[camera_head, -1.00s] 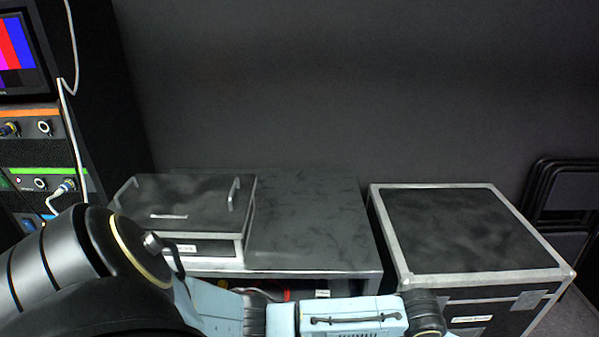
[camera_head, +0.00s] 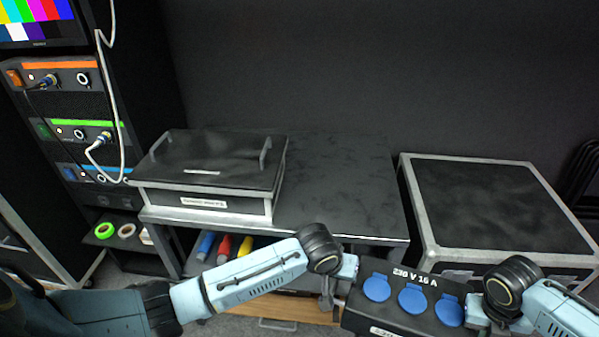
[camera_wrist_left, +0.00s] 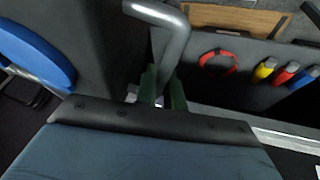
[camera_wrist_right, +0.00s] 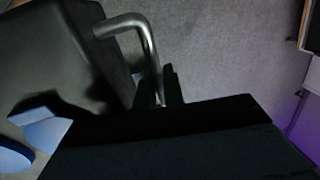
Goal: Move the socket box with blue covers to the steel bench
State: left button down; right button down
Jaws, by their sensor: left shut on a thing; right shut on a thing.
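The socket box (camera_head: 396,308) is black with several round blue covers and white lettering "230 V 16 A". It is held in front of the bench at the bottom of the head view. My left gripper (camera_head: 331,296) is shut on the handle at its left end; that grey bar handle shows in the left wrist view (camera_wrist_left: 172,40). My right gripper (camera_head: 487,312) is at the box's right end, shut on the other bar handle (camera_wrist_right: 150,45). The steel bench (camera_head: 340,190) has a dark top with a bare right part, beyond the box.
A black lidded case (camera_head: 215,165) with metal edges stands on the bench's left part. A flight case (camera_head: 490,205) stands to the right of the bench. Coloured rolls (camera_head: 224,246) lie on the shelf under the bench. A rack (camera_head: 75,110) with cables stands at left.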

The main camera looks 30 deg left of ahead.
aim_at(358, 205)
jog(key=u, duration=0.55)
jog(key=i, duration=1)
jog(key=z, duration=0.05)
